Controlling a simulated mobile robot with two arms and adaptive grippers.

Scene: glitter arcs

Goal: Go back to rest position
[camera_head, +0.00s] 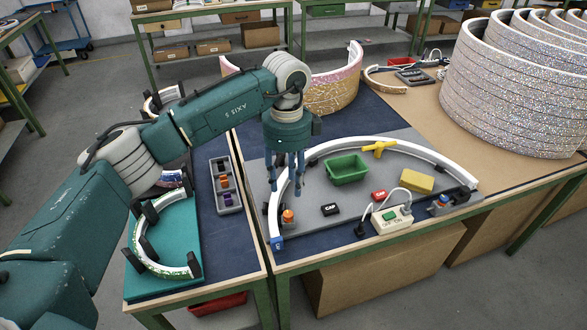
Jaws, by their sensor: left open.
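My left arm comes in from the left, reaches over the table, and bends down at the wrist. My left gripper (284,190) points down over the grey board (335,220), near the left part of the white arc (285,185). Its fingers are apart, and I see nothing held between them. I cannot tell its exact height above the board. My right gripper is not in view.
On the board are a green bin (346,169), a yellow sponge (416,179), a switch box (392,220) and black clamps. A glittery arc stack (510,95) stands right. A teal board (170,228) with another arc and a grey tray (225,185) lie left.

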